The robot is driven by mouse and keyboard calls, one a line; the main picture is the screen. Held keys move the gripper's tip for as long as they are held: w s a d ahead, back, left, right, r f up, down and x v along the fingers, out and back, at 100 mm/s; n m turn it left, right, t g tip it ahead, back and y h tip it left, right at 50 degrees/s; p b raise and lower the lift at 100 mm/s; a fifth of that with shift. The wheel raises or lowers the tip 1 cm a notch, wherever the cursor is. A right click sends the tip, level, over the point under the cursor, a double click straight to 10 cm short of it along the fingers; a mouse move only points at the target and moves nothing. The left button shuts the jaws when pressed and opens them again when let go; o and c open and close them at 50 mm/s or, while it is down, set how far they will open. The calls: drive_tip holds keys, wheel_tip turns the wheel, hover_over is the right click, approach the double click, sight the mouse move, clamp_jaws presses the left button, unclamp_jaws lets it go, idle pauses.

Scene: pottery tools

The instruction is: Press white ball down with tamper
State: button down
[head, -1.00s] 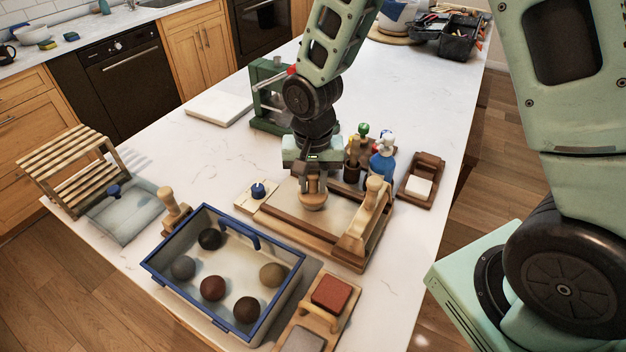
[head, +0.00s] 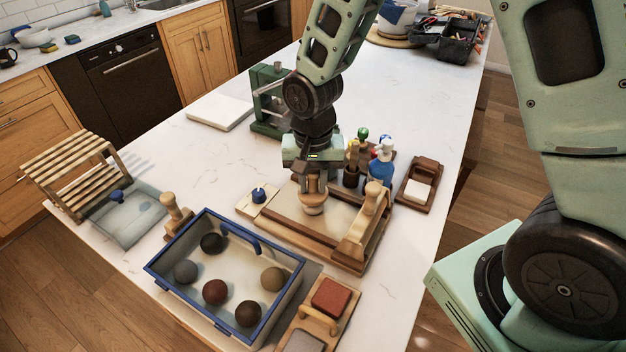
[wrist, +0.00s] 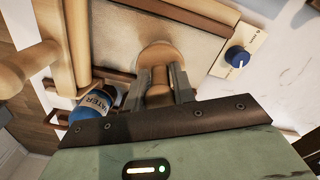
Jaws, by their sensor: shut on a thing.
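My gripper (head: 313,181) is shut on the wooden tamper (head: 313,205), whose round head points down over the wood-framed pale slab board (head: 275,228). In the wrist view my gripper (wrist: 156,92) has the tamper handle between its fingers, with the round head (wrist: 160,56) over the slab (wrist: 118,30). The tamper looks upright and at or close to the slab surface; contact is not clear. No white ball shows in either view; the spot under the tamper head is hidden.
A wooden roller (head: 366,218) lies across the board's right side. A blue-rimmed tray (head: 179,298) with several dark balls stands in front. A blue-knobbed plate (head: 258,196) is left of the board. A blue water bottle (head: 381,168) and tools stand behind right. A green press (head: 268,105) is behind.

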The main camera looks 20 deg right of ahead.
wheel_tip(320, 180, up, 5)
drive_tip(key=p, duration=0.4)
drive_tip(key=shift+r, duration=0.15)
idle(0.4)
